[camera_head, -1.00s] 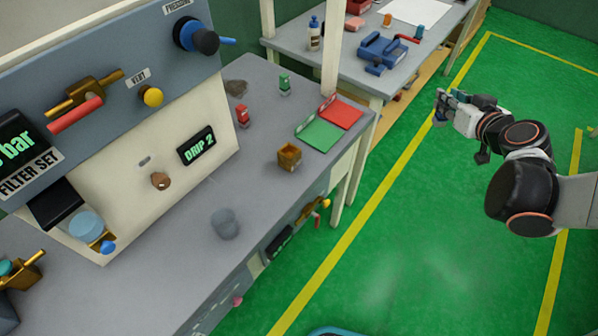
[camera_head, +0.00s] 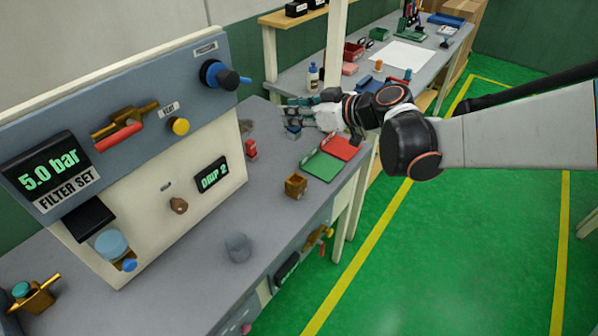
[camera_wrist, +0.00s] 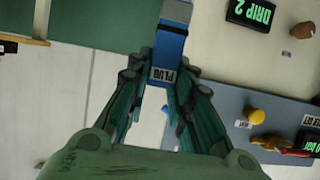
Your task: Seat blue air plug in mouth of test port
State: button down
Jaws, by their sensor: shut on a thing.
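My gripper (camera_head: 290,113) is over the back of the near bench, to the right of the grey-and-cream test unit. It is shut on the blue air plug (camera_wrist: 170,50), whose label reads PLUG. In the wrist view the fingers (camera_wrist: 160,80) press on both sides of it, and it points away from my palm. In the head view only a small blue part (camera_head: 293,131) shows below the fingers. A brown round fitting (camera_head: 178,205) on the cream front, under a small unreadable label, looks like the test port. It also shows in the wrist view (camera_wrist: 302,29). The plug is apart from it.
The unit carries a yellow vent knob (camera_head: 179,126), a blue pressure knob (camera_head: 222,75) and a red-handled brass valve (camera_head: 120,137). On the bench are a red clip (camera_head: 251,150), a brass block (camera_head: 296,185), a grey cup (camera_head: 238,247) and green and red mats (camera_head: 324,166).

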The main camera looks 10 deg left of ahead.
notch_tip(320, 180, down, 18)
jog(key=b, duration=0.5)
jog(key=shift+w+f+b, duration=0.1)
jog(key=shift+f+b, duration=0.1)
jog(key=shift+b, duration=0.2)
jog(key=shift+r, duration=0.1)
jog(key=c, duration=1.8)
grip_release()
jog(key=shift+f, duration=0.2)
jog(key=o, duration=0.4)
